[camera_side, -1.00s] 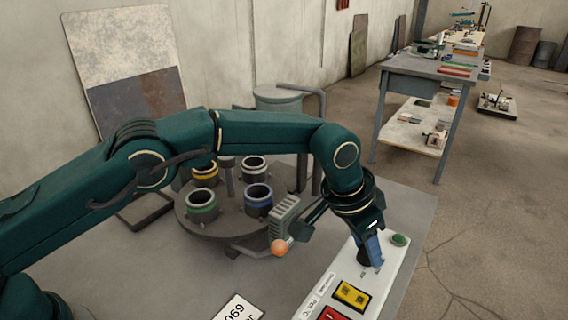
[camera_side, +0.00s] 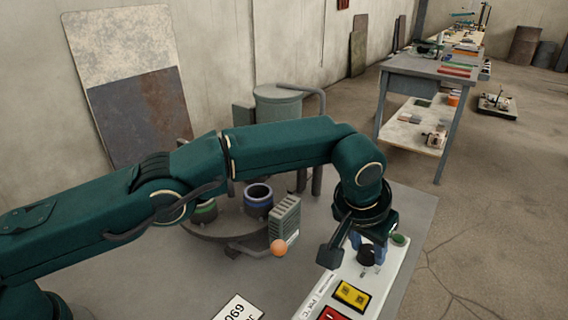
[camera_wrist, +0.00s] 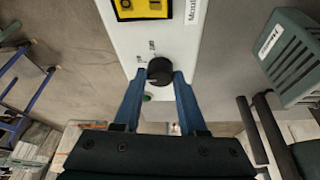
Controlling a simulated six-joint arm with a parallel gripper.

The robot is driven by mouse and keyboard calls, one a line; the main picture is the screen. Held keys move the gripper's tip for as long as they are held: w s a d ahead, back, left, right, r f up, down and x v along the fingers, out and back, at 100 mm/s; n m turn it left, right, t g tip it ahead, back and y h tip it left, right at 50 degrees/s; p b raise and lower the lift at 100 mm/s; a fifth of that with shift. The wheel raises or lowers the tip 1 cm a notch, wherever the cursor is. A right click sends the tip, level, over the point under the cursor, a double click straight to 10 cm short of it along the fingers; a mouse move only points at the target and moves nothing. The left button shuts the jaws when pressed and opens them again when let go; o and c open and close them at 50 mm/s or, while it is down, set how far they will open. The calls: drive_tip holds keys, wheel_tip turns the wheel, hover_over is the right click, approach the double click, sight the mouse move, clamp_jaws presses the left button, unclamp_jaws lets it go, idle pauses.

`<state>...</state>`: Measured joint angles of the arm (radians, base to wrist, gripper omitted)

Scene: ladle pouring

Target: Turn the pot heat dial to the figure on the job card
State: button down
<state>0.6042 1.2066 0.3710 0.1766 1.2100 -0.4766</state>
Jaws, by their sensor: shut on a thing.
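The heat dial, a dark round knob (camera_side: 367,257), stands on the white control panel (camera_side: 322,290). It also shows in the wrist view (camera_wrist: 160,70), with small marks beside it too small to read. My gripper (camera_side: 368,250) is over the dial, its blue fingers pointing down. In the wrist view my gripper (camera_wrist: 160,74) has one fingertip on each side of the knob, shut on it. The job card (camera_side: 238,309) lies on the table at the lower edge of the side view. It reads "069" in part, and the rest is cut off.
A yellow switch (camera_side: 351,295) and a red one (camera_side: 332,314) sit on the panel, with a green button (camera_side: 399,240) at its far end. A grey vented box (camera_side: 285,218) and an orange ball (camera_side: 279,248) stand left of it. Pots on a round carousel are partly hidden behind my arm.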

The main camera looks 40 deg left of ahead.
drive_tip(key=shift+c, duration=2.3)
unclamp_jaws()
drive_tip(key=shift+v, duration=2.55)
